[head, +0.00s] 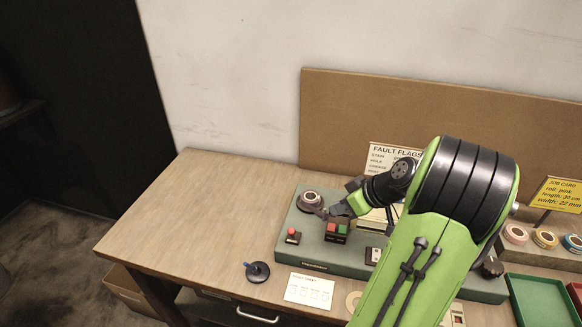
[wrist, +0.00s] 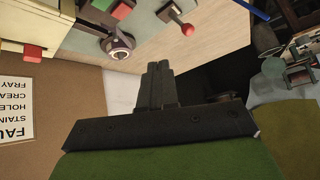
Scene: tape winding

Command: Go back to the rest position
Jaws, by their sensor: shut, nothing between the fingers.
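My gripper (head: 326,213) is at the left part of the green-grey machine panel (head: 340,262) in the head view, with my green and black arm reaching in from the right. In the wrist view the dark fingers of my gripper (wrist: 160,70) are together, with nothing between them. A round dial (head: 310,199) is beside the fingers in the head view; it also shows in the wrist view (wrist: 120,42). I cannot tell whether the fingers touch anything. My arm hides much of the panel's right part.
A red-knobbed switch (head: 292,236) and red and green buttons (head: 337,230) are on the panel. A blue-tipped stick on a black base (head: 258,271) and a white card (head: 309,290) lie in front. Tape rolls (head: 545,239) and a green tray (head: 540,302) are right. The wooden table's left (head: 190,215) is clear.

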